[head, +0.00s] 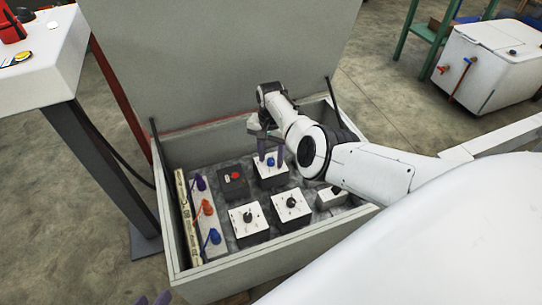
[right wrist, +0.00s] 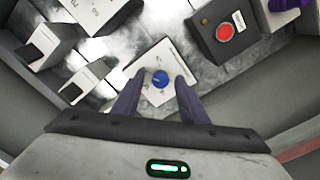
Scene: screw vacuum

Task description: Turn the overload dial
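A white box (head: 270,178) with a round blue knob (head: 271,162) sits at the back of the open grey case. Any label naming the overload dial is too small to read. My right gripper (head: 269,158) is over this box, pointing down. In the right wrist view the blue knob (right wrist: 160,79) lies between the two purple fingertips (right wrist: 158,84), with a gap on each side. The right gripper is open.
Two white boxes with black knobs (head: 248,216) (head: 291,203) stand nearer in the case. A dark box with a red button (head: 235,176) is left of the blue knob. Purple, orange and blue valves (head: 208,208) line the left side. The raised lid (head: 215,65) stands behind.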

